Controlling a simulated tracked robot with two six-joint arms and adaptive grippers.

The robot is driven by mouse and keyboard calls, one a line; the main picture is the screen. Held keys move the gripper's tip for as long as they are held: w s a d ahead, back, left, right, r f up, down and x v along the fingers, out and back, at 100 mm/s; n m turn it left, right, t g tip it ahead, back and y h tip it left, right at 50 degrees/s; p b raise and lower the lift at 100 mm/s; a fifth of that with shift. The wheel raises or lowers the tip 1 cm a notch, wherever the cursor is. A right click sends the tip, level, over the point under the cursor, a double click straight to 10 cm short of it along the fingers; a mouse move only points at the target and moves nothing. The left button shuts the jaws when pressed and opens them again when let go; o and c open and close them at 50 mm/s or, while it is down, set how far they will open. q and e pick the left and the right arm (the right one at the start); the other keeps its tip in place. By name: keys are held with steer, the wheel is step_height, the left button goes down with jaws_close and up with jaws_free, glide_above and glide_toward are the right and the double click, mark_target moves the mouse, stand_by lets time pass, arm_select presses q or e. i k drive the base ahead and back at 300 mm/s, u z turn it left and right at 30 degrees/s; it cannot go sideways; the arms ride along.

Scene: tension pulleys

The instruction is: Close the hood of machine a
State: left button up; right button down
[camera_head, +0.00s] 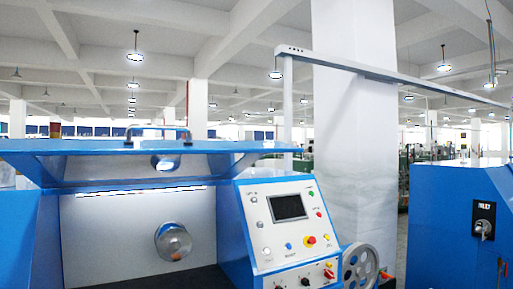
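A blue machine fills the left and middle of the head view. Its blue hood (100,170) stands raised above the white inner wall (105,235), so the bay below is open to the front. A metal handle (158,129) sits on the hood's upper edge. Which machine is called a is not marked in what I see. Neither of my grippers is in view.
A slanted control panel (287,219) with a screen and buttons is right of the bay. A handwheel (360,268) is beside it. Another blue cabinet (460,225) stands at right. A white pillar (355,150) rises behind, and a pale overhead beam (400,78) runs across.

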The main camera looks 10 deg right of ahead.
mark_target(85, 162)
steer(key=i, duration=0.85)
steer(key=u, duration=0.05)
